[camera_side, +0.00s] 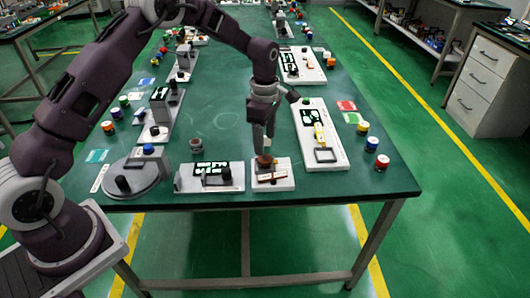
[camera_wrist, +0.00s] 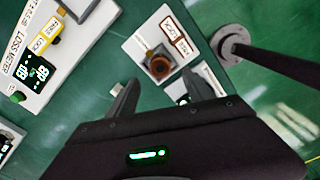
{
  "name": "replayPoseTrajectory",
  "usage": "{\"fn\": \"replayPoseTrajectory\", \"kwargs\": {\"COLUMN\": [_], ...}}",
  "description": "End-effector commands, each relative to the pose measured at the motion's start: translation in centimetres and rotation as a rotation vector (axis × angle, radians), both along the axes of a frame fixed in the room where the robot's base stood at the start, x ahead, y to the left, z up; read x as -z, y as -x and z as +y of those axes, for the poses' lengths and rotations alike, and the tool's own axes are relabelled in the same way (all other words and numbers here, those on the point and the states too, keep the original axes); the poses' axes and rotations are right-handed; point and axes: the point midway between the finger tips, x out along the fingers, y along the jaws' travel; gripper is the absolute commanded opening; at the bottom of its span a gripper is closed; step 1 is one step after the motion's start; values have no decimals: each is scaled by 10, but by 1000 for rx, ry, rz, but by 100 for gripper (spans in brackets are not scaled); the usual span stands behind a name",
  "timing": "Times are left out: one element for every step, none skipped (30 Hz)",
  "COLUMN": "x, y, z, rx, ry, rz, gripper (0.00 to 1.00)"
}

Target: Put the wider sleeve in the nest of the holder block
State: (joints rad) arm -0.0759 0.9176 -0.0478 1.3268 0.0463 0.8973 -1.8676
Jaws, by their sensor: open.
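The white holder block (camera_side: 285,181) stands near the front edge of the table. It also shows in the wrist view (camera_wrist: 140,42), with a brown-framed label on it. A copper-brown ring-shaped sleeve (camera_wrist: 160,67) sits at a dark square part of the block; it shows in the side view (camera_side: 264,160) too. I cannot tell whether this is the wider sleeve or how deep it sits. My gripper (camera_side: 263,143) is above the block, fingers pointing down. In the wrist view my gripper (camera_wrist: 160,92) is open, with its fingertips apart and nothing visible between them.
A white loss-meter board (camera_side: 335,150) lies right of the block. A white unit with a display (camera_side: 210,184) stands close on the left, beside a round grey base (camera_side: 135,185). A dark rod on a round foot (camera_wrist: 232,45) rises near the block. Coloured jars (camera_side: 372,144) stand at right.

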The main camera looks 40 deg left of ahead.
Motion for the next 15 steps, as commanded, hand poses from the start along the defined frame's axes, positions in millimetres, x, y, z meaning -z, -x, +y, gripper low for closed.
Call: {"fn": "replayPoseTrajectory", "kwargs": {"x": [-14,-21,-30,-36,-40,-46,-49,-52,-54,-55,-56,-56,-56,-56,-59], "y": [-1,-1,0,-1,-1,-1,0,0,0,0,0,0,0,0,1], "z": [0,0,0,0,0,0,0,0,0,0,0,0,0,0,0], "rx": [-1,0,1,2,1,1,0,0,0,0,0,0,0,1,11], "ry": [-2,-2,-1,-1,-1,-1,0,0,0,0,0,0,0,0,0], "rz": [-5,-5,-3,-4,-3,-3,-1,-1,-1,0,0,1,1,1,-3], "gripper": [60,60,60,60,60,60,60,60,60,60,60,60,60,60,60]}}
